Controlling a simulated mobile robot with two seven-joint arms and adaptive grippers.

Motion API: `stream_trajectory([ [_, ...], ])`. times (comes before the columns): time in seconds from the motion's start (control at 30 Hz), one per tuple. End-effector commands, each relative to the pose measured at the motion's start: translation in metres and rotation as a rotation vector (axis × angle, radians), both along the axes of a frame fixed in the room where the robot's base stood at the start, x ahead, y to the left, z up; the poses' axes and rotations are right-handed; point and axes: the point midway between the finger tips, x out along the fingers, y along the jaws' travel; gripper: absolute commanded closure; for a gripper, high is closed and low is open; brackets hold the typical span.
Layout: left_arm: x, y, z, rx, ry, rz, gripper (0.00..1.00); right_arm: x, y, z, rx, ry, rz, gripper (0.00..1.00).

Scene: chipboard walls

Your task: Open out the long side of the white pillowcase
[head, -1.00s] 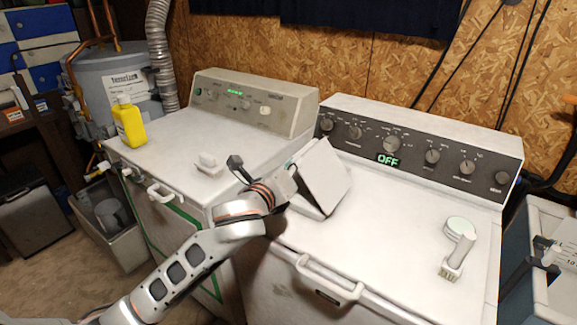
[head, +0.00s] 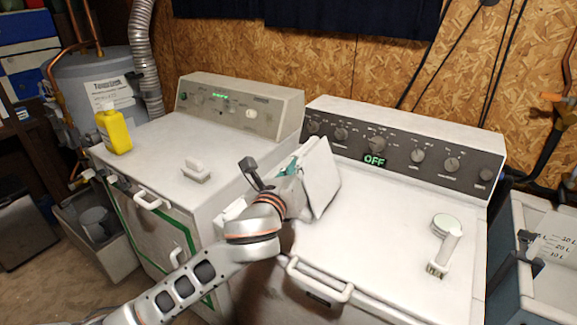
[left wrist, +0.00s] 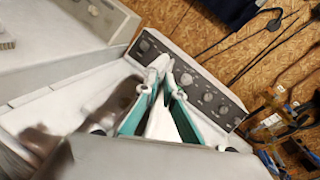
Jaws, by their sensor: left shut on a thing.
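The white pillowcase (head: 321,178) is a folded white piece at my left gripper, over the left part of the right-hand machine's top. A white flap (head: 230,212) shows left of the wrist and looks like part of it, but I cannot be sure. My left gripper (head: 294,163) has teal fingers and is shut on the pillowcase. The left wrist view shows the white cloth (left wrist: 161,124) between the fingers (left wrist: 165,78). My arm hides part of the cloth, and I cannot tell whether it touches the machine. My right gripper is not in view.
The right-hand machine (head: 385,225) has a display reading OFF and a white brush-like object (head: 446,245) on top. The left-hand machine (head: 165,150) carries a yellow bottle (head: 114,130) and a small white handled item (head: 197,170). The right machine's middle top is clear.

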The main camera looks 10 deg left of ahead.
Motion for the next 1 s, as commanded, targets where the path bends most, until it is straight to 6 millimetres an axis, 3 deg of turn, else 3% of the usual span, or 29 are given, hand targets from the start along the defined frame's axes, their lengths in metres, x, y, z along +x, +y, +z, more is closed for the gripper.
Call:
stream_trajectory([
  [0.43, -0.002, -0.005, 0.002, 0.036, -0.013, 0.001, 1.0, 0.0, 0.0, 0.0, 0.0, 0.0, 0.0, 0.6],
  [0.73, -0.009, -0.029, 0.006, 0.172, -0.057, -0.001, 1.0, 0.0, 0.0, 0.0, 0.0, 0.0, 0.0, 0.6],
  [1.0, -0.011, -0.035, 0.007, 0.216, -0.07, 0.002, 1.0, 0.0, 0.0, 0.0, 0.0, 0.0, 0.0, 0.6],
])
